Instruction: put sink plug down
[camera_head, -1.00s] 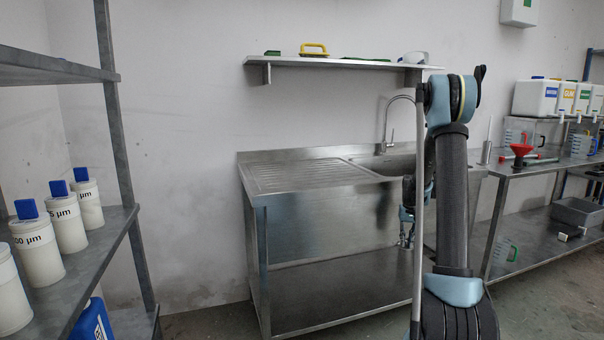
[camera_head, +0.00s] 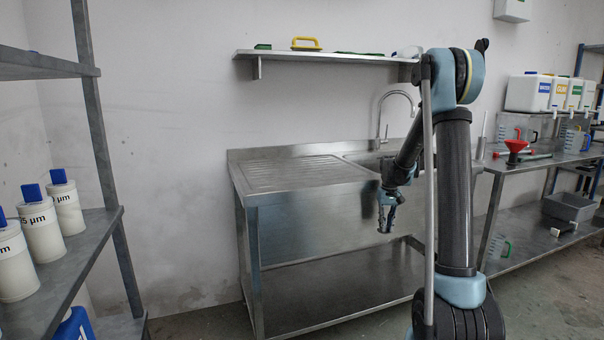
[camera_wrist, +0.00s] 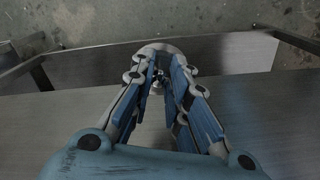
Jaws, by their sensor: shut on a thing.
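My gripper (camera_head: 388,220) hangs in front of the sink unit's front panel, pointing down. In the wrist view my gripper (camera_wrist: 158,75) is shut on a small metallic thing, which I take for the sink plug (camera_wrist: 157,74); the fingers hide most of it. The steel sink unit (camera_head: 305,222) has a ribbed drainboard (camera_head: 290,177) at left. Its basin (camera_head: 372,163) is at right, partly hidden by my arm.
A tap (camera_head: 384,112) rises behind the basin. A wall shelf (camera_head: 310,56) with a yellow-handled item (camera_head: 305,44) runs above. A rack with white bottles (camera_head: 40,235) stands at left. A bench with a red funnel (camera_head: 515,147) stands at right. The drainboard is clear.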

